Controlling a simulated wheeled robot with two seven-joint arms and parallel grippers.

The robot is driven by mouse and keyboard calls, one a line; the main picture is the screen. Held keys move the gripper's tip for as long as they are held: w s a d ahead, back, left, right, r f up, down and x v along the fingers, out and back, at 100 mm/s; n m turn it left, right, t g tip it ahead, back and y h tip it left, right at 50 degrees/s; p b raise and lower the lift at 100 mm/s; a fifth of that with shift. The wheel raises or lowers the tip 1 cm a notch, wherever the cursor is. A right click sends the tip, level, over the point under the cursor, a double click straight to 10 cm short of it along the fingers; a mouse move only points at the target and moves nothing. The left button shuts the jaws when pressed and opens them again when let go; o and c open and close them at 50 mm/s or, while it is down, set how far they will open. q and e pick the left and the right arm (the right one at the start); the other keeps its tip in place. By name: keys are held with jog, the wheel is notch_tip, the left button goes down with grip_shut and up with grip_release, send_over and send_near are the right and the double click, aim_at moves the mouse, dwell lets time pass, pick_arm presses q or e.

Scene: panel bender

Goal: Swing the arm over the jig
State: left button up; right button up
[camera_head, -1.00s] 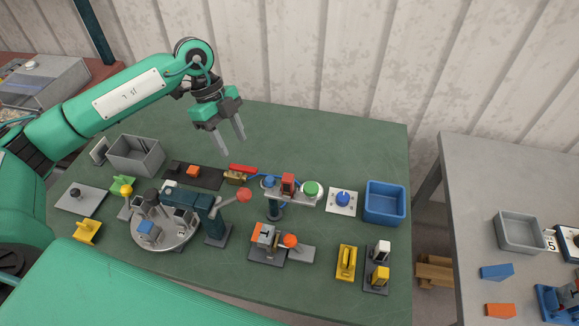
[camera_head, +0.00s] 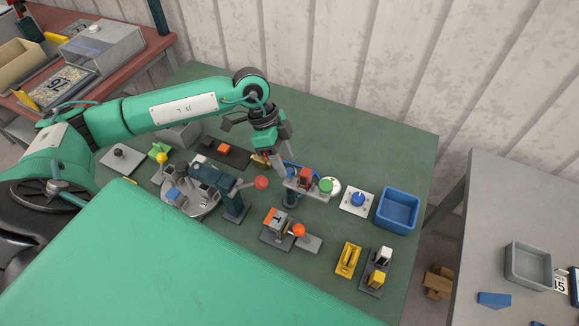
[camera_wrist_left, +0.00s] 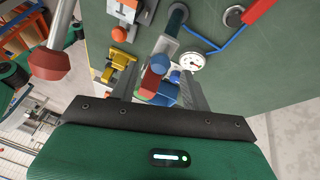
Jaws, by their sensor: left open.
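The swing arm is a pale bar (camera_head: 301,185) on a dark post (camera_head: 290,200), with a red block and a green knob (camera_head: 326,185) on top. In the left wrist view the bar (camera_wrist_left: 165,42) runs in between the fingers, with a blue and a red part at its near end. My left gripper (camera_head: 281,165) points down at the left end of this arm. It is open, and I cannot tell whether it touches. What looks like the jig, a grey and orange block (camera_head: 275,220) on a dark base, stands in front, beside an orange ball. My right gripper is not in view.
A teal press with a red-knobbed lever (camera_head: 261,183) stands close to the left. A white plate with a blue button (camera_head: 357,200) and a blue bin (camera_head: 397,209) lie to the right. Yellow parts (camera_head: 348,259) are at the front. Green table behind the bin is clear.

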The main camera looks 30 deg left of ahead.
aim_at(289, 172)
pick_arm(q)
jog(key=shift+p+x, duration=0.5)
jog(key=shift+x, duration=1.85)
jog(key=shift+a, duration=0.1)
grip_shut()
